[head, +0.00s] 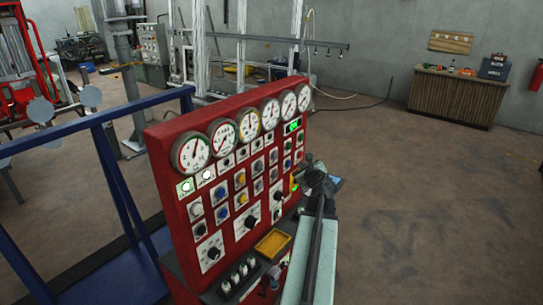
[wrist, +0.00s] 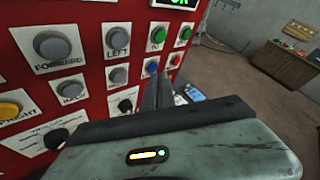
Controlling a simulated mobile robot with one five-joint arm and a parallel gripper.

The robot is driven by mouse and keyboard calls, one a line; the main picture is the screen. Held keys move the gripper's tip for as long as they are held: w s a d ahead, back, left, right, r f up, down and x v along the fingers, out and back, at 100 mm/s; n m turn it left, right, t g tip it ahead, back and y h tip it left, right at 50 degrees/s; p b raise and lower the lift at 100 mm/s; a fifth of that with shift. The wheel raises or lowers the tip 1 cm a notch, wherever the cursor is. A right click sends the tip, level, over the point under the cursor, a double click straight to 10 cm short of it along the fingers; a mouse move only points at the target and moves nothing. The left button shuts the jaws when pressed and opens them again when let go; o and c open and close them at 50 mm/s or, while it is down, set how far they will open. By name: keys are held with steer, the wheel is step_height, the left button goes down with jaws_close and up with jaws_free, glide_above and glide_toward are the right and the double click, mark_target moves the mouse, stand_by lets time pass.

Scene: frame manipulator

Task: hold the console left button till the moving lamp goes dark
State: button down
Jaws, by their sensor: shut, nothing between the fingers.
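The red console (head: 163,160) stands in the middle of the head view. The grey button labelled LEFT (wrist: 118,38) is clear in the wrist view, up and to the left of my fingertips; its label is too small to read in the head view. My gripper (wrist: 158,88) is shut and empty, near the console's right-hand buttons; I cannot tell whether it touches the panel. It also shows at the console's right end in the head view (head: 314,178). Two lamps, one left (head: 186,187) and one right (head: 206,176), look lit; their labels are unreadable.
A FORWARD button (wrist: 52,45) and a yellow button (wrist: 9,109) sit left of LEFT. Several gauges line the console top. A blue rail (head: 100,118) stands at left. A wooden counter (head: 455,97) stands far right, with open floor before it.

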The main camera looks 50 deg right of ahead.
mark_target(276, 156)
steer(key=w, duration=0.9)
stand_by(2.1)
steer(key=shift+w, duration=0.4)
steer(key=shift+w, duration=0.45)
stand_by(0.5)
steer(key=shift+s, duration=0.1)
stand_by(3.2)
steer(key=shift+s, duration=0.75)
